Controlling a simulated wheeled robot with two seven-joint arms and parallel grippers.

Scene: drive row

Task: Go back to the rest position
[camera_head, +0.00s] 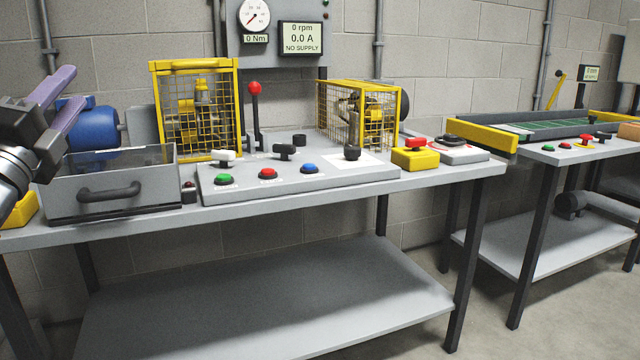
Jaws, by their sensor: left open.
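My left gripper (66,101) comes in from the left edge. Its two purple fingers are apart with nothing between them. It hangs in the air above the left end of the workbench (440,178), in front of a blue motor (92,129) and over the left part of a grey box with a dark handle (110,190). The gripper covers part of the motor and box. I cannot tell whether it touches the box. My right gripper is not in view.
A control panel (330,185) with green, red and blue buttons lies mid-bench. Yellow mesh guards (195,105) and a red-knobbed lever (255,115) stand behind it. The wall display (301,38) reads 0 rpm, 0.0 A, NO SUPPLY. A second bench (560,155) stands at right, with floor between.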

